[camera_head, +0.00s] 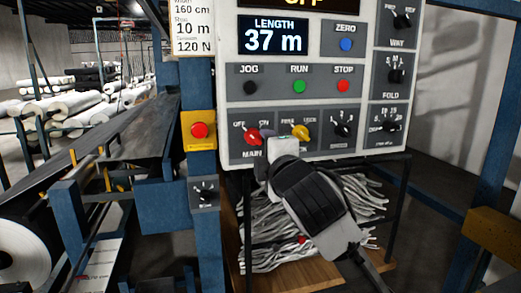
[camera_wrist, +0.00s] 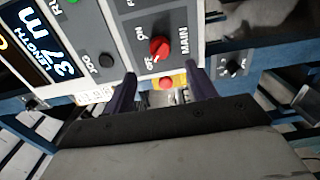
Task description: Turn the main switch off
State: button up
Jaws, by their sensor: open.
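The main switch is a red rotary knob (camera_head: 252,135) at the lower left of the control panel (camera_head: 300,115), with OFF marked at its upper left and ON at its upper right. In the wrist view the knob (camera_wrist: 160,47) lies ahead of and between my fingers, apart from them. I cannot tell for certain which mark it points at. My gripper (camera_wrist: 159,76) is open and empty, its two dark fingers spread. In the head view my gripper (camera_head: 270,158) is just below and right of the knob, its fingers mostly hidden by its own body.
A yellow knob (camera_head: 301,132) sits right of the main switch, and black dials farther right. JOG, RUN and STOP buttons (camera_head: 343,86) are above. A red button on a yellow box (camera_head: 199,130) is on the blue post to the left. A shelf of grey strips (camera_head: 262,240) stands below.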

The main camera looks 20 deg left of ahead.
jog(key=shift+v, duration=2.3)
